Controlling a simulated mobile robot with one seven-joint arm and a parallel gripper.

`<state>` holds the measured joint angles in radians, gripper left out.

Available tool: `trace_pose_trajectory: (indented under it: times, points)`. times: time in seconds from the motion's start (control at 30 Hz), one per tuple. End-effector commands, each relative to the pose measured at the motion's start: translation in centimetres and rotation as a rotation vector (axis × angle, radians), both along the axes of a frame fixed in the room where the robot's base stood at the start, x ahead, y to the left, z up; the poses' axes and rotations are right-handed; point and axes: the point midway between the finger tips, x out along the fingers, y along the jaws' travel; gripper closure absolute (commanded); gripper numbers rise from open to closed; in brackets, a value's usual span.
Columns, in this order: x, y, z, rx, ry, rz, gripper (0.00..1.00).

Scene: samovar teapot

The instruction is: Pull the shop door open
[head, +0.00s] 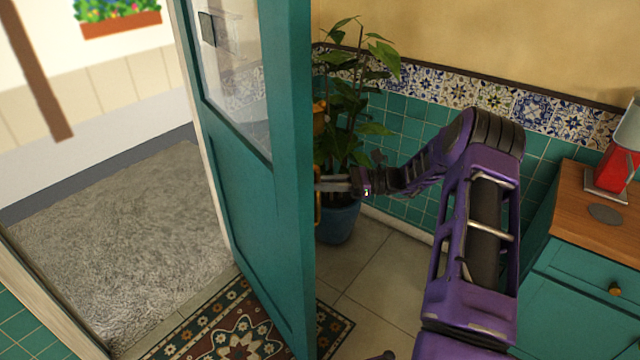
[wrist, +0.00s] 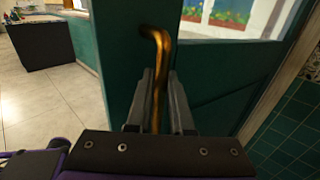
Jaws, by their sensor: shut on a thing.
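The teal shop door (head: 287,180) with a glass pane (head: 232,70) stands partly open, swung into the room; its edge faces me in the head view. Its brass handle (wrist: 158,50) is a bent vertical bar in the wrist view, and a bit of it shows at the door's edge in the head view (head: 318,208). My gripper (wrist: 158,100) is shut on the handle, one finger on each side of the bar. In the head view my gripper (head: 335,184) reaches the door's inner side from the right. The handle's lower end is hidden behind the gripper.
A potted plant (head: 340,222) stands behind the door and my wrist, close to the tiled wall (head: 405,137). A teal cabinet (head: 580,300) with a wooden top is at the right. A patterned rug (head: 215,325) lies under the door. Tiled floor (head: 375,290) is clear before the plant.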

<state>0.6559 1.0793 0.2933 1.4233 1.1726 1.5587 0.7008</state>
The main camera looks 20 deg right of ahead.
Motion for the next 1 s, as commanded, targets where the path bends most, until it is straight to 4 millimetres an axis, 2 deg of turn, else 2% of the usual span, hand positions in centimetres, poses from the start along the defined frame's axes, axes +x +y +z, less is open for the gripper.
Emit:
trace_pose_trajectory:
  times: [0.03, 0.57, 0.6, 0.73, 1.0]
  points:
    - [0.48, 0.33, 0.46, 0.004, -0.010, -0.005, 1.00]
    - [0.52, 0.36, 0.44, 0.004, -0.009, -0.005, 1.00]
    - [0.51, 0.36, 0.45, 0.004, -0.009, -0.005, 0.75]
    - [0.40, 0.30, 0.35, 0.005, -0.007, -0.004, 0.51]
    - [0.23, 0.13, 0.17, 0.003, -0.003, -0.004, 0.50]
